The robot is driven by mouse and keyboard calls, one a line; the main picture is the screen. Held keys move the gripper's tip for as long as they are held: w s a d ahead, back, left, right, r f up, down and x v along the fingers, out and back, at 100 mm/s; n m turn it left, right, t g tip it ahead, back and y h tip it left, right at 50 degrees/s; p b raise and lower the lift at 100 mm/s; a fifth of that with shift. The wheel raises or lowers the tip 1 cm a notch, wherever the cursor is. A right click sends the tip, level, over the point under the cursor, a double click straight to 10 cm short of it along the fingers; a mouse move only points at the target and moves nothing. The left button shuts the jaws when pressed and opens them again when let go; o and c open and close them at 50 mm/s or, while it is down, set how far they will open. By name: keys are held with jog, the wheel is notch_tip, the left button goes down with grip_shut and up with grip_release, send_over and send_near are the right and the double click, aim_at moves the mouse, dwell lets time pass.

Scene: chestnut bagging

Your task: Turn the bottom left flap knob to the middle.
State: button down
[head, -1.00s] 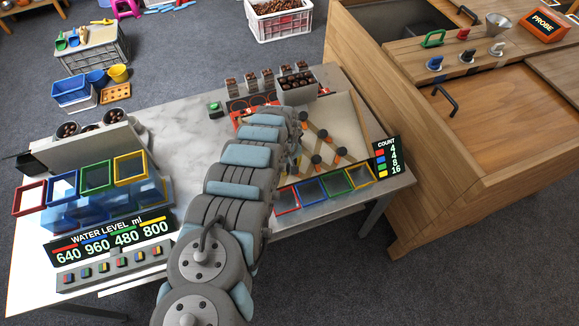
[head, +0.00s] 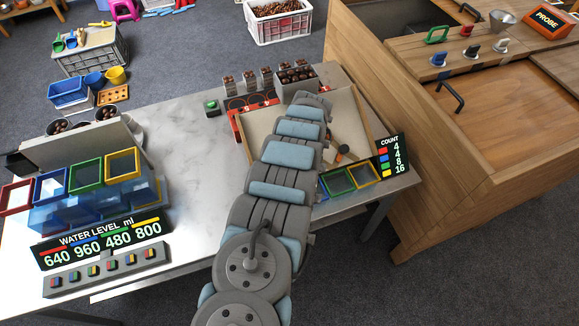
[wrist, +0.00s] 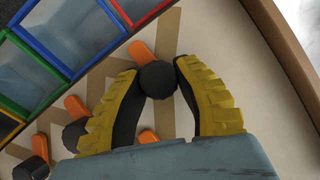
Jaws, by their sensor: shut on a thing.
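In the wrist view my gripper (wrist: 161,70) is closed around a round dark knob (wrist: 157,82), with a yellow ribbed finger on each side. An orange tab (wrist: 139,51) sticks out from this knob toward the bins. The knob stands on the pale board near the red-rimmed bin (wrist: 118,8) and blue-rimmed bin (wrist: 72,32). Another orange tab (wrist: 148,137) shows between the fingers; its knob is hidden. In the head view my arm covers my gripper, the held knob and the left part of the sloped board (head: 351,104).
Other dark knobs (wrist: 76,136) with orange tabs stand close beside my left finger in the wrist view. A raised wooden rim (wrist: 275,40) runs along the right. The count sign (head: 391,158) stands right of the bins. Water containers (head: 120,166) stand at the table's left.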

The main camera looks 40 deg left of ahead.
jog(key=shift+f+m, duration=0.1)
jog(key=shift+m, duration=0.3)
jog(key=c, duration=0.7)
grip_release()
jog(key=v, duration=1.2)
jog(key=shift+w+d, duration=0.15)
jog(key=shift+d, duration=0.05)
